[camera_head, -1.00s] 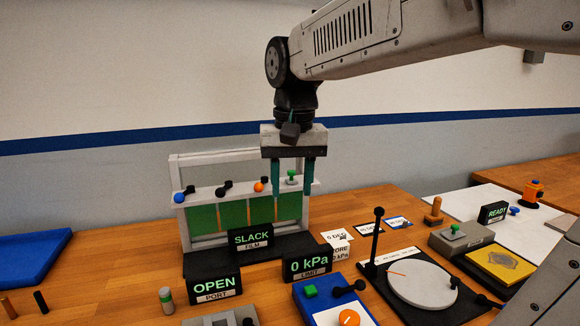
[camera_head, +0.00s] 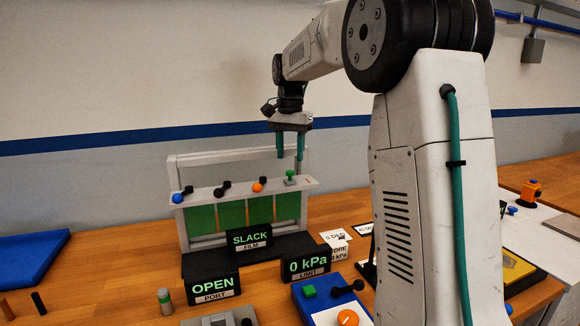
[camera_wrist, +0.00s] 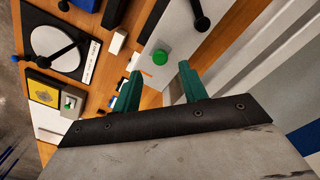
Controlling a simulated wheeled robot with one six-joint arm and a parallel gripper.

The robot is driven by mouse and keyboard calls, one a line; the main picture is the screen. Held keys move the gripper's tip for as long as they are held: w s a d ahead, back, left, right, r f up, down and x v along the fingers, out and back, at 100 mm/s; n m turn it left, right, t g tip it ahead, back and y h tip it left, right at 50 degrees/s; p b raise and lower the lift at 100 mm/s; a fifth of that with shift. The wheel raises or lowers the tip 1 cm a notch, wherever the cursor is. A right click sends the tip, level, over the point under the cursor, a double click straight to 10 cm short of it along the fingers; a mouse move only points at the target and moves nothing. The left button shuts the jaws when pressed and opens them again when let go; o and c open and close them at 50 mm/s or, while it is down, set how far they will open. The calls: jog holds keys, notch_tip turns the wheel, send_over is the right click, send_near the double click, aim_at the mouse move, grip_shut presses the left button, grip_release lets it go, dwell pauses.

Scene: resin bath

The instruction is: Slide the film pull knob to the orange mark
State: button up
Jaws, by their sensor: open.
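The film pull knob looks to be the green knob (camera_head: 290,174) at the right end of a pale rail (camera_head: 245,188) on top of the framed film rack. It also shows in the wrist view (camera_wrist: 160,57), standing on the pale rail. A small thin orange mark (camera_wrist: 147,72) lies on the rail beside it, close to one fingertip. My gripper (camera_head: 290,157) is open and empty, pointing down just above and behind the knob. In the wrist view, my two fingertips (camera_wrist: 158,70) are spread apart near the knob, with nothing between them.
Blue (camera_head: 177,198), black and orange (camera_head: 257,187) knobs line the rail to the left. The SLACK FILM display (camera_head: 250,238), the OPEN PORT display (camera_head: 211,287) and the 0 kPa display (camera_head: 306,264) stand in front. A blue tray (camera_head: 40,258) lies left.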

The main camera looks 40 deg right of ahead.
aim_at(308, 181)
jog(key=shift+f, duration=2.3)
grip_shut()
jog(key=shift+s+d, duration=0.25)
jog(key=shift+d, duration=0.65)
jog(key=shift+s+d, duration=0.3)
jog(key=shift+d, duration=0.55)
jog(key=shift+s+d, duration=0.25)
jog(key=shift+d, duration=0.65)
grip_release()
